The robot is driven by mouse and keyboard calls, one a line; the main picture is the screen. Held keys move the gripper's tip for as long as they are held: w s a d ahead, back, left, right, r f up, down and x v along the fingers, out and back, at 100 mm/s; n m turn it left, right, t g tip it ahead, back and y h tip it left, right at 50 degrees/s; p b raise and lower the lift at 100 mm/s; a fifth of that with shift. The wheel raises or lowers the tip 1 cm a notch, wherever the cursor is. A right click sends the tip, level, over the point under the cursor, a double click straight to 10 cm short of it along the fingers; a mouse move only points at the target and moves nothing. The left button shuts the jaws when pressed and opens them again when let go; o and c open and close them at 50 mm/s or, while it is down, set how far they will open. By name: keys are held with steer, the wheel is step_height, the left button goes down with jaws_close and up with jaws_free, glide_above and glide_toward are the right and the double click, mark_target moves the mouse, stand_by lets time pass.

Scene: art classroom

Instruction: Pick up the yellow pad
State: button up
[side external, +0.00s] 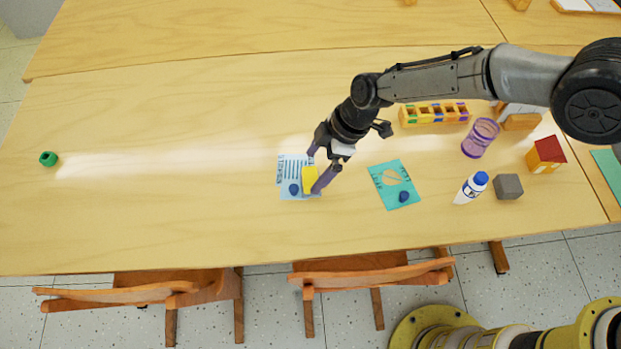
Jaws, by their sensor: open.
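The yellow pad (310,180) is a small yellow block near the middle of the wooden table. It lies on or just above a light blue printed sheet (287,168), at the sheet's right side. My gripper (316,174) reaches down over it from the upper right with its jaws open. One purple-grey finger is at the pad's upper left and the other at its right side, so the pad shows between them. I cannot tell whether either finger touches it.
A dark blue lump (294,189) sits on the sheet, left of the pad. To the right are a teal card (385,178) with another blue lump (404,197), a glue bottle (470,188), a grey cube (508,187) and a purple mesh cup (480,138). The table's left half is mostly clear.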

mark_target(311, 176)
steer(key=x, duration=0.4)
steer(key=shift+s+d+f, duration=0.15)
steer(key=shift+s, duration=0.05)
steer(key=shift+c, duration=0.2)
steer(key=c, duration=1.4)
steer(key=shift+o, duration=0.2)
